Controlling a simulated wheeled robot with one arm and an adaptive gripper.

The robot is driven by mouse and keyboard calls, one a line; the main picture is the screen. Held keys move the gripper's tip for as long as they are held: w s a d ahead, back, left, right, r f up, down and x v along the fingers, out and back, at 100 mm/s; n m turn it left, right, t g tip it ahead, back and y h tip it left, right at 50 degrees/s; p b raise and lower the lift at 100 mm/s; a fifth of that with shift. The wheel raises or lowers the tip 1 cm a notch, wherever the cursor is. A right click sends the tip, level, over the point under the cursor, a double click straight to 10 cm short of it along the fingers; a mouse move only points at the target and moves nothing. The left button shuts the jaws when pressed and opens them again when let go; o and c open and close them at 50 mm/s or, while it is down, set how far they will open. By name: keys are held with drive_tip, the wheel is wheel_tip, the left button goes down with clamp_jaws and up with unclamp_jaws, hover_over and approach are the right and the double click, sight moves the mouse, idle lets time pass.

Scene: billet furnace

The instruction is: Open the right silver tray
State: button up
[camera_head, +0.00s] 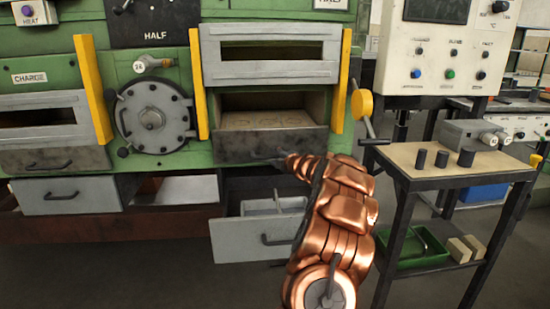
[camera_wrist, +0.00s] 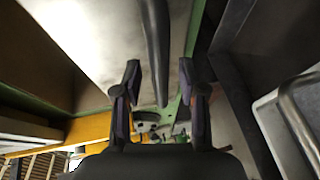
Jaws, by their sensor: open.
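The right silver tray has a dark, scuffed metal front (camera_head: 240,147) below a furnace opening on the right of the green machine in the head view. Its tan inside shows behind the front. My gripper (camera_wrist: 160,85) is open, its two fingers apart in the wrist view. A dark bar (camera_wrist: 154,40), seemingly the tray's handle, runs between the fingers, with a visible gap on each side. In the head view, my copper arm reaches the tray front's lower right, and the gripper is small and dark there; the handle is mostly hidden.
Below, a grey drawer (camera_head: 262,239) stands pulled out, its compartments showing; my arm passes before its right side. Another grey drawer (camera_head: 65,193) is at left. A side table (camera_head: 410,158) with dark cylinders stands close right of my arm. A yellow post (camera_head: 341,82) flanks the opening.

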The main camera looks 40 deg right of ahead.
drive_tip(key=shift+w, duration=0.3)
clamp_jaws()
idle(0.3)
idle(0.3)
